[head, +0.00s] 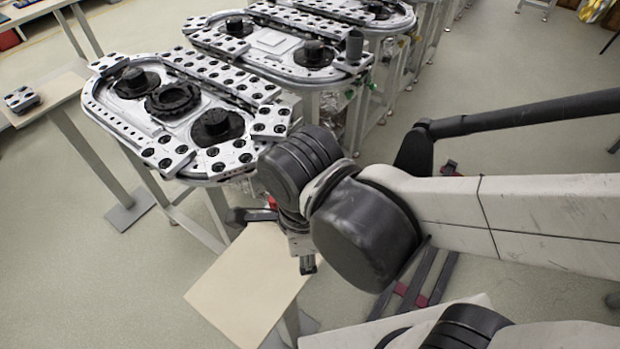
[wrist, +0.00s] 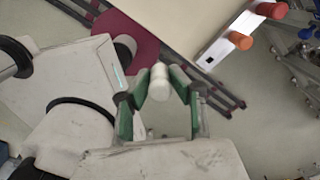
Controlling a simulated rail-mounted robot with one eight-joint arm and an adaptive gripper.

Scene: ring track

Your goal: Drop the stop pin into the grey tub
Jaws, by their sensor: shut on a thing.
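My gripper (wrist: 160,92) shows in the wrist view with green-lined fingers closed around a white, round-ended pin (wrist: 159,76), which I take as the stop pin. The pin stands out past the fingertips, over the floor and a dark red base. In the head view my arm's dark joints hide most of the gripper, and I cannot make out the pin. A dark grey cup-shaped thing (head: 355,46), possibly the grey tub, stands upright at the right end of the second track table, well apart from my gripper. The wrist view does not show it.
A bare beige side table (head: 245,285) stands below my wrist in the head view. The nearest ring track (head: 165,165) lies beyond it. Another side table at the left bears a small grey block (head: 21,99).

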